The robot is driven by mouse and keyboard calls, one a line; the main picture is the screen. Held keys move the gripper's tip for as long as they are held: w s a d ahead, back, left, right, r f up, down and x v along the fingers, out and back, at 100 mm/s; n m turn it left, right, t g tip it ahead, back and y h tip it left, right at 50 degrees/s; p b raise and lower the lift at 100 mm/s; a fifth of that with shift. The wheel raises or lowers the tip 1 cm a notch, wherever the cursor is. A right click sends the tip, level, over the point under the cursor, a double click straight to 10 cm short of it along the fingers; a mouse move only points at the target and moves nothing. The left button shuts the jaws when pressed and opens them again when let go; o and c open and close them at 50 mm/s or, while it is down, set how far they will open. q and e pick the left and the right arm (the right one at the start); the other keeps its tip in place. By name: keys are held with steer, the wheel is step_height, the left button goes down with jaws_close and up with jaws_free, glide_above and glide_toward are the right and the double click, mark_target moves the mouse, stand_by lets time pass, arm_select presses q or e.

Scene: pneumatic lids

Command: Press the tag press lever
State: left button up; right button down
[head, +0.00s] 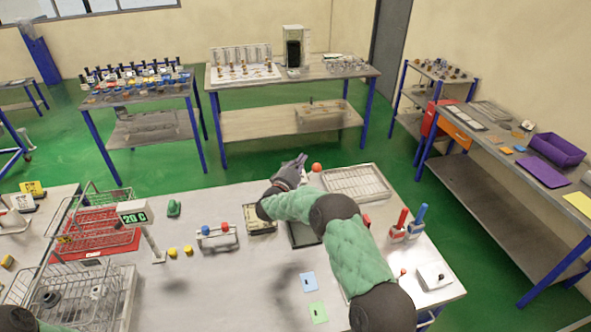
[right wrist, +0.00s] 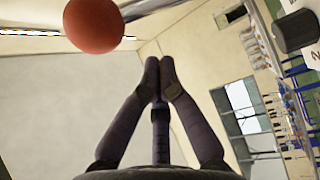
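A red ball knob (head: 317,167), which looks like the end of the tag press lever, stands near the back edge of the main table. My right gripper (head: 300,159) is just left of the knob and appears apart from it. In the right wrist view the knob (right wrist: 93,25) is at the upper left, with a dark rod beside it. The fingertips (right wrist: 160,72) meet there with nothing visible between them. The press body is mostly hidden behind my right arm, so I cannot tell the lever's angle. My left gripper is out of view.
A wire tray (head: 356,183) lies right of the knob. Red and blue upright handles (head: 409,224) stand farther right. A small rack with blue and red balls (head: 217,234) and a temperature display (head: 135,217) are to the left.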

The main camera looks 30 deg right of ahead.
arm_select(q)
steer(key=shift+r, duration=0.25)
arm_select(e)
steer(key=shift+s+d+f, duration=0.15)
steer(key=shift+s+d, duration=0.1)
steer(key=shift+s, duration=0.55)
steer(key=shift+s+d+f, duration=0.1)
steer(key=shift+s+d, duration=0.15)
steer(key=shift+s, duration=0.5)
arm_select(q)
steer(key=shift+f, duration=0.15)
arm_select(e)
steer(key=shift+f, duration=0.1)
